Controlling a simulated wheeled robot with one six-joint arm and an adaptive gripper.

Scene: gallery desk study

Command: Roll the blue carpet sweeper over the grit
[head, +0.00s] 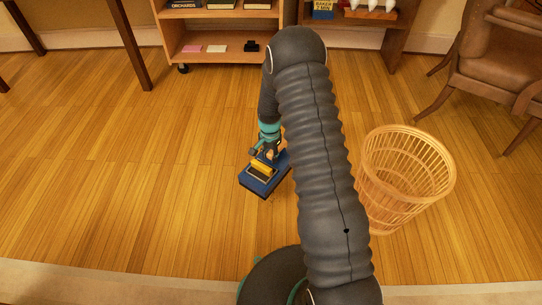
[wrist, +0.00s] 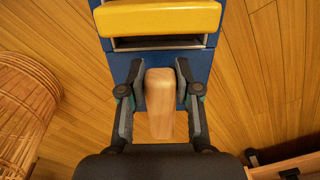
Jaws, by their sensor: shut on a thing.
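The blue carpet sweeper (head: 257,185) rests on the wooden floor, left of my arm in the head view. It has a yellow bar on top and a light wooden handle. In the wrist view the sweeper (wrist: 205,62) fills the upper middle, with the yellow bar across its top. My gripper (wrist: 158,85) has a finger on each side of the wooden handle (wrist: 160,105) and is shut on it. In the head view my gripper (head: 268,152) is at the sweeper's far end.
A wicker basket (head: 405,175) stands on the floor to the right, close to my arm. A shelf cart on wheels (head: 222,44) stands at the back, and a brown leather chair (head: 500,70) at the right. The floor left of the sweeper is clear.

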